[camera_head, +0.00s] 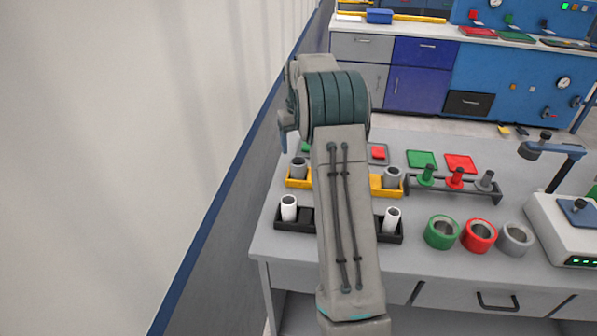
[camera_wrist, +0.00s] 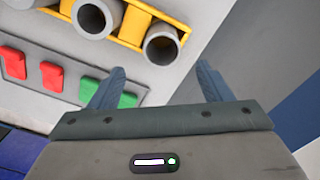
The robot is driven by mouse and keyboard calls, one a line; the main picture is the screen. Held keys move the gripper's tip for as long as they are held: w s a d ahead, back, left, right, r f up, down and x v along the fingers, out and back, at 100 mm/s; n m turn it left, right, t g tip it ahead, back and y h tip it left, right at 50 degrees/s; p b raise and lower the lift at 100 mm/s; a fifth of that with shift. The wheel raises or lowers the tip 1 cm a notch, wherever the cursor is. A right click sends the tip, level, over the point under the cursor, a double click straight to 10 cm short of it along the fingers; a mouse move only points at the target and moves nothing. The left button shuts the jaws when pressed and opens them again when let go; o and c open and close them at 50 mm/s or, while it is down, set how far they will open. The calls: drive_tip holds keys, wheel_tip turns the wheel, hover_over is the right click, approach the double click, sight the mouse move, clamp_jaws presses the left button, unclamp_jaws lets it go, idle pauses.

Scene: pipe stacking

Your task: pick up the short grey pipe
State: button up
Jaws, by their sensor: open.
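Grey pipes stand in a yellow rack on the bench. In the head view one grey pipe (camera_head: 299,168) is at the rack's left end and another (camera_head: 392,178) at its right end; my arm hides the middle. In the wrist view a hollow grey pipe (camera_wrist: 163,46) is nearest, with another (camera_wrist: 97,16) beside it and a third cut off at the top left. I cannot tell from their visible ends which is the short one. My gripper (camera_wrist: 158,84) is open and empty, its fingers apart and not touching the nearest pipe. My arm hides it in the head view.
A black rack (camera_head: 293,225) with white pipes is in front of the yellow rack (camera_head: 375,187). Green (camera_head: 441,232), red (camera_head: 479,236) and grey (camera_head: 515,239) rings lie at the right front. Red and green tiles (camera_wrist: 94,92) lie near my left finger. A wall is at left.

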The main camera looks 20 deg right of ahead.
sight(298, 164)
wheel_tip(298, 164, down, 8)
drive_tip(key=shift+a+f+p, duration=0.1)
drive_tip(key=shift+a+p, duration=0.05)
drive_tip(key=shift+p, duration=0.15)
drive_tip(key=c, duration=1.1)
